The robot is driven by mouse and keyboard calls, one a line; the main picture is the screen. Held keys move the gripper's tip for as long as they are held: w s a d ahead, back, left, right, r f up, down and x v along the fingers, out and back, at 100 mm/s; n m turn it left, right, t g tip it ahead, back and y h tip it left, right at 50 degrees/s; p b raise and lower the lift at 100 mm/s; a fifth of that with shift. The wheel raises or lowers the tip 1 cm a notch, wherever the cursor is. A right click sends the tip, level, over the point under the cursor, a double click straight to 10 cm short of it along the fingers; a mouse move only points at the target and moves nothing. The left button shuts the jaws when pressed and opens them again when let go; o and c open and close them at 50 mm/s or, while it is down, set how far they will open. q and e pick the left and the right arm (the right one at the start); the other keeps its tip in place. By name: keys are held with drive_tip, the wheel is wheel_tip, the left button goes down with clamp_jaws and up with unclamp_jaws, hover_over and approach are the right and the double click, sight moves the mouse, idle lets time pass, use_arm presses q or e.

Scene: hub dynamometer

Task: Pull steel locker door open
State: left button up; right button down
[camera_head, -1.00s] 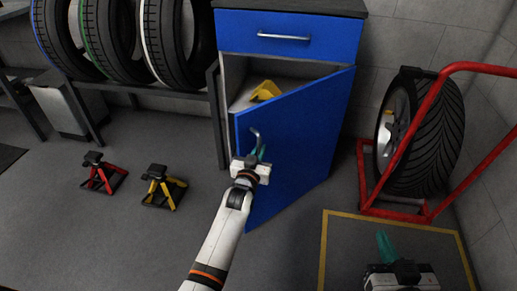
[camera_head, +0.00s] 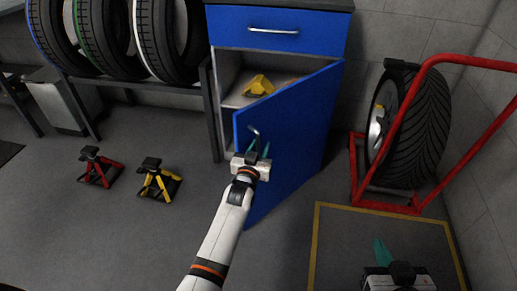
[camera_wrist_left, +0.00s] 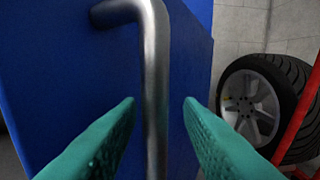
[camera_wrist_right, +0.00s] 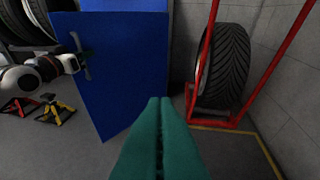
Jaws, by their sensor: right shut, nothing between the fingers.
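The blue steel locker door (camera_head: 290,140) stands part open, hinged on its right side, with the cabinet inside showing at its left. Its metal handle (camera_head: 255,135) is near the free left edge. My left gripper (camera_head: 259,150) is at the handle. In the left wrist view the handle bar (camera_wrist_left: 156,90) runs upright between the two green fingers, which are apart with gaps on both sides. My right gripper (camera_head: 381,252) is shut and empty, low at the right, away from the door. In the right wrist view the door (camera_wrist_right: 115,70) is ahead and left.
A yellow object (camera_head: 259,86) sits on the cabinet shelf. A red jack stand (camera_head: 100,167) and a yellow one (camera_head: 158,180) stand on the floor at left. A red frame (camera_head: 385,203) with a tyre (camera_head: 420,125) stands at right. Floor before the door is clear.

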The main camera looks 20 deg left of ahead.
use_arm(q)
drive_tip(key=shift+s+a, duration=0.1)
